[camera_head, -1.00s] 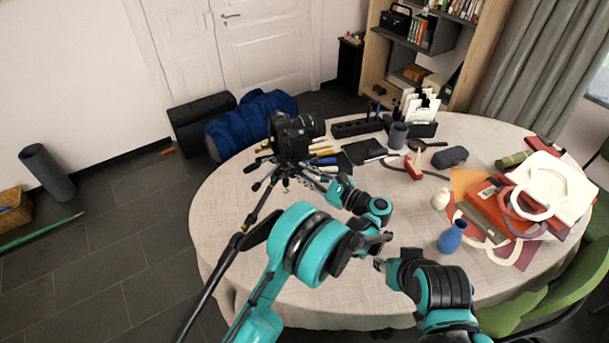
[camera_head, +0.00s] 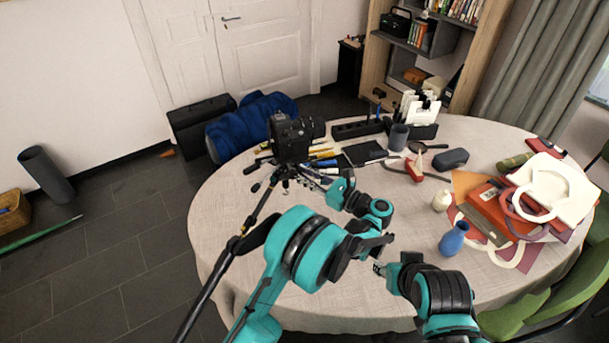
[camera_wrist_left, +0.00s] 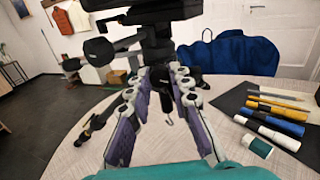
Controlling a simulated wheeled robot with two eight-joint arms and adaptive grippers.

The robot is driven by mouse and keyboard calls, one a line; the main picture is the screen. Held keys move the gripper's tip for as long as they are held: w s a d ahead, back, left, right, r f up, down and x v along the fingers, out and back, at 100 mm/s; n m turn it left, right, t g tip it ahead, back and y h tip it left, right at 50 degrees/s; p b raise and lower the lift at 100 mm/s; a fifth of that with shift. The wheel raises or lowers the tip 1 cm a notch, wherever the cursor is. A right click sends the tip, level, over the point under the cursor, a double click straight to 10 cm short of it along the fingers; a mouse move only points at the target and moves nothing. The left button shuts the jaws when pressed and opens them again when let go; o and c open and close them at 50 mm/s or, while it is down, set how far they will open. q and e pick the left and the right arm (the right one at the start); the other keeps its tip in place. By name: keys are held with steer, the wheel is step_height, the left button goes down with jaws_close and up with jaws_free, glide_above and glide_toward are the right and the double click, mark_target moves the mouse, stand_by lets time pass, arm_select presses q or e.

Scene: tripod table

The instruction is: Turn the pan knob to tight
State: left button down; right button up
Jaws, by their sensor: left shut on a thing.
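A black camera (camera_head: 292,136) sits on a black tripod (camera_head: 262,205) at the left of the round table. My left gripper (camera_head: 306,178) reaches the tripod just below the camera from the right. In the left wrist view, my left gripper (camera_wrist_left: 166,78) has its purple-padded fingers closed on a dark part under the tripod head (camera_wrist_left: 160,28). I take this part to be the pan knob; it is mostly hidden between the fingertips. Another black round knob (camera_wrist_left: 97,51) stands out left of the head, clear of the fingers. My right gripper (camera_head: 380,267) is over the table's front, away from the tripod; its jaw opening is unclear.
Pens and markers (camera_wrist_left: 275,122) lie beside the tripod. A dark notebook (camera_head: 364,153), grey cup (camera_head: 398,137) and power strip (camera_head: 357,129) are behind. The cloth left of the tripod is clear.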

arm_select(q)
steer(key=c, duration=1.4)
jaws_free()
steer(key=shift+o, duration=0.2)
